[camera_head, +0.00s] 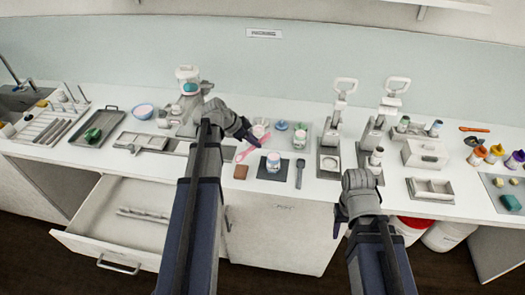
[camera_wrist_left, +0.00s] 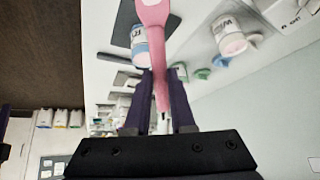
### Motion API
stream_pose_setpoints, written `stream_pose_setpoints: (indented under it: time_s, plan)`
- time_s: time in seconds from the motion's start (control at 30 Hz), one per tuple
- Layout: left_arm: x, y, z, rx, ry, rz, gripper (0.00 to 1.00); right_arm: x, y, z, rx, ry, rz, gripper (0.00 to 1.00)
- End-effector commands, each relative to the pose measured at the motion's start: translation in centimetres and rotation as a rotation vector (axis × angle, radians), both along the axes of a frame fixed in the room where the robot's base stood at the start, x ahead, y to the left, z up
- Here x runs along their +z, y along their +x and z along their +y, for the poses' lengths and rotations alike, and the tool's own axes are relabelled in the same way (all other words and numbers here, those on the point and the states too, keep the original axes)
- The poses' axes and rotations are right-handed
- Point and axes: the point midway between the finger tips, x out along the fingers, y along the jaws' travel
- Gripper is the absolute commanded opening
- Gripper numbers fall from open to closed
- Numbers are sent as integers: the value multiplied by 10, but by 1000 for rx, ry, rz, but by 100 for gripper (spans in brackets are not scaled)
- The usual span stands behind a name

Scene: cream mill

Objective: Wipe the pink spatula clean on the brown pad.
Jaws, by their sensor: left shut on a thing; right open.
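The pink spatula (camera_head: 246,153) is held above the counter and points down and left in the head view. My left gripper (camera_head: 254,141) is shut on its handle. In the left wrist view the spatula (camera_wrist_left: 158,50) stands out between the two purple fingers (camera_wrist_left: 156,112), with its broad end at the top edge. The brown pad (camera_head: 241,172) lies flat near the counter's front edge, a little below the spatula in the head view. The gap between spatula and pad is hard to judge. My right gripper (camera_head: 341,222) is open and empty at the counter's front edge.
A jar (camera_head: 273,159) stands on a dark mat (camera_head: 262,172) right of the pad, with a dark spatula (camera_head: 300,172) beside it. Another jar (camera_head: 299,139) stands behind. Two presses (camera_head: 331,130) stand further right. An open drawer (camera_head: 120,222) juts out at front left.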

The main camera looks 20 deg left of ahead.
Motion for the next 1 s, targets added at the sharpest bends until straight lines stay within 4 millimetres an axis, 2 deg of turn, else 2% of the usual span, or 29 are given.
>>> stream_pose_setpoints:
  time_s: [0.47, 1.0]
  plan:
    - [-6, 2, 5, 10, -9, -10, 0, -8, 0, 0, 0, 0, 0, 50]
    - [-46, 2, 5, 10, -8, -10, 0, -47, 0, 0, -2, 0, 0, 50]
